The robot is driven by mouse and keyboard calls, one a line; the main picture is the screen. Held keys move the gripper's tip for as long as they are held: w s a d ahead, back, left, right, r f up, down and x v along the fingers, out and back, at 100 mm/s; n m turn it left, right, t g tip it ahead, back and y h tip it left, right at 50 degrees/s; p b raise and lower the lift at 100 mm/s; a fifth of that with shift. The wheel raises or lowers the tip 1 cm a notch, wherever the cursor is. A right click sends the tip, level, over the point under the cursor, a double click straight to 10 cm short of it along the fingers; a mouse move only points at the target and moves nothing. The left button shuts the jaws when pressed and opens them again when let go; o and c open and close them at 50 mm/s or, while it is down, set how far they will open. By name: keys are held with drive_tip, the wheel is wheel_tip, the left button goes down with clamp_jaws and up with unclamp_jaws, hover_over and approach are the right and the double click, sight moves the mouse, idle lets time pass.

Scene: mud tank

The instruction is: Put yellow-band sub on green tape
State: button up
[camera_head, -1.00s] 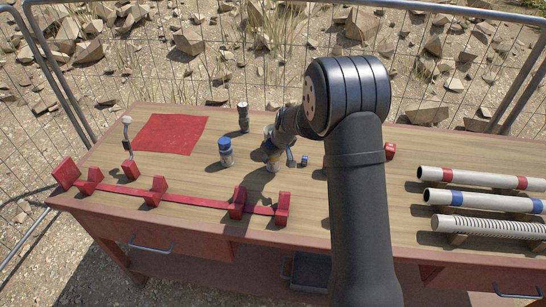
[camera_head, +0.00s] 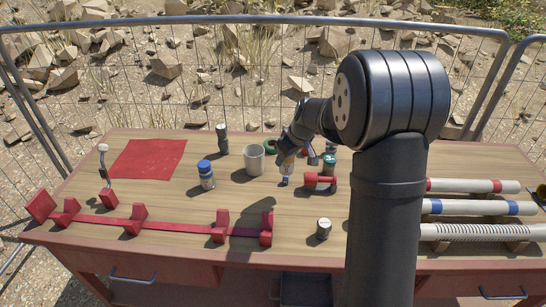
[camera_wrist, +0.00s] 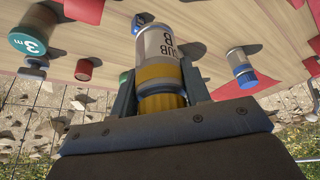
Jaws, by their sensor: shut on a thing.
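The yellow-band sub (camera_wrist: 157,50) is a pale cylinder marked "SUB B" with a yellow band. My gripper (camera_wrist: 160,95) is shut on it around the band in the wrist view. In the head view my gripper (camera_head: 292,145) holds the sub (camera_head: 286,164) over the table, beside a pale mug; I cannot tell whether its lower end touches the wood. A squat green-topped thing marked "3 m" (camera_wrist: 32,38) lies left in the wrist view, and shows right of my gripper in the head view (camera_head: 330,161). A green ring (camera_head: 270,146) lies behind the mug; which is the green tape is unclear.
The pale mug (camera_head: 254,160) stands close left of my gripper, a red dumbbell-shaped thing (camera_head: 320,183) close right. A blue-capped bottle (camera_head: 206,176), dark-topped cylinder (camera_head: 222,139) and small canister (camera_head: 323,229) stand around. A red rack (camera_head: 150,222) runs along the front left; pipes (camera_head: 475,207) lie right.

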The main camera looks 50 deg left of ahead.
drive_tip(key=w+a+r+m+t, duration=0.1)
drive_tip(key=w+a+r+m, duration=0.1)
drive_tip(key=w+a, duration=0.45)
drive_tip(key=w+a+r+m+t, duration=0.1)
drive_tip(key=w+a+m, duration=0.15)
drive_tip(key=w, duration=0.75)
hover_over(272, 148)
wheel_tip(272, 148, down, 7)
drive_tip(key=shift+w+f, duration=0.15)
drive_tip(key=shift+f, duration=1.6)
drive_tip(key=shift+f, duration=0.1)
drive_tip(key=o, duration=1.3)
drive_tip(key=shift+f, duration=0.1)
drive_tip(key=shift+c, duration=0.2)
drive_tip(key=v, duration=1.2)
drive_tip(key=shift+a+r+h, duration=0.25)
drive_tip(key=shift+h, duration=0.05)
drive_tip(key=shift+w+f, duration=0.1)
drive_tip(key=shift+f, duration=0.05)
